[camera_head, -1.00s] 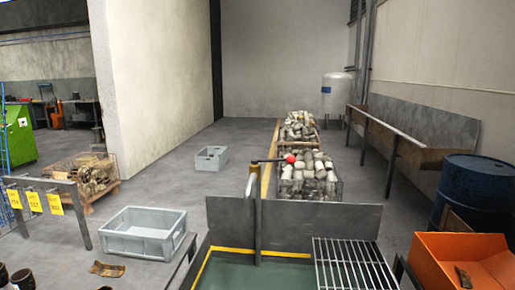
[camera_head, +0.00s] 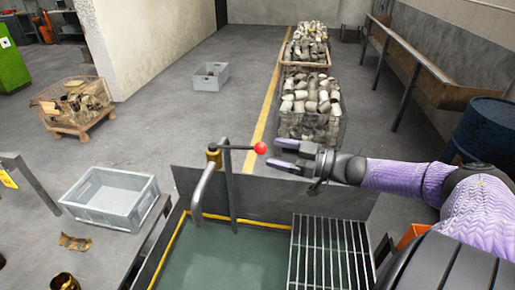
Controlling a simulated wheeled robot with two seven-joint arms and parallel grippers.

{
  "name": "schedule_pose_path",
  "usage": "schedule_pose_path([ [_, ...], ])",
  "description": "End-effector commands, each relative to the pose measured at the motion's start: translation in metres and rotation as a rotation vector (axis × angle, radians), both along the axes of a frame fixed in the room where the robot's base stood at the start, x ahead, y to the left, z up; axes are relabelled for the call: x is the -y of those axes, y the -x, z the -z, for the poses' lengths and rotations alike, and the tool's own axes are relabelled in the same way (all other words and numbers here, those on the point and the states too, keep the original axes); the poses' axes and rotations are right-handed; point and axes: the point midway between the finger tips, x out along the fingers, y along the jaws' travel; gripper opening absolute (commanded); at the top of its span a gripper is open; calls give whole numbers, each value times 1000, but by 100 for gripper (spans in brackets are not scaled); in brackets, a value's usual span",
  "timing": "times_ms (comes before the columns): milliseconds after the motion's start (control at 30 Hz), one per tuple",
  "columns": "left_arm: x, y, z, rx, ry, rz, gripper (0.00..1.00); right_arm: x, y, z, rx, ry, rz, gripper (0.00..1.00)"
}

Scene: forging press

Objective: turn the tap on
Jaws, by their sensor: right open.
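The tap (camera_head: 203,188) is a grey curved spout with a brass-coloured part near its top, standing over the green basin (camera_head: 225,262). A dark lever runs to the right from the tap's upright post and ends in a red ball knob (camera_head: 261,148). My right gripper (camera_head: 273,153) comes in from the right on a purple arm. Its two fingers point left and are open and empty, with their tips close to the red knob. I cannot tell whether a finger touches the knob. My left gripper is not in view.
A metal rack (camera_head: 328,255) covers the basin's right side, with a dark splash plate (camera_head: 320,200) behind. Wire baskets of metal parts (camera_head: 310,100) stand behind the knob. A blue drum (camera_head: 484,130) is at right.

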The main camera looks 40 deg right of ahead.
Motion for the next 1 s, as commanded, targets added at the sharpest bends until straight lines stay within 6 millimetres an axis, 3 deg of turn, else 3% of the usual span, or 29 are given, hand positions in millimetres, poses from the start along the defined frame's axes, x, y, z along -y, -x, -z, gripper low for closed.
schedule_pose_path([
  [100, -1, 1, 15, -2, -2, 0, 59, -10, -20, 3, 6, -2, 0, 78],
  [300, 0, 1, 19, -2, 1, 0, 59, -20, -39, 2, 1, -1, 2, 78],
  [667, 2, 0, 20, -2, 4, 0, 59, -23, -44, 1, -1, 1, 2, 78],
  [767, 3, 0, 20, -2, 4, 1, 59, -23, -44, 1, -1, 1, 2, 61],
  [1000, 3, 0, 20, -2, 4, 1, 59, -23, -44, 1, -1, 1, 2, 10],
])
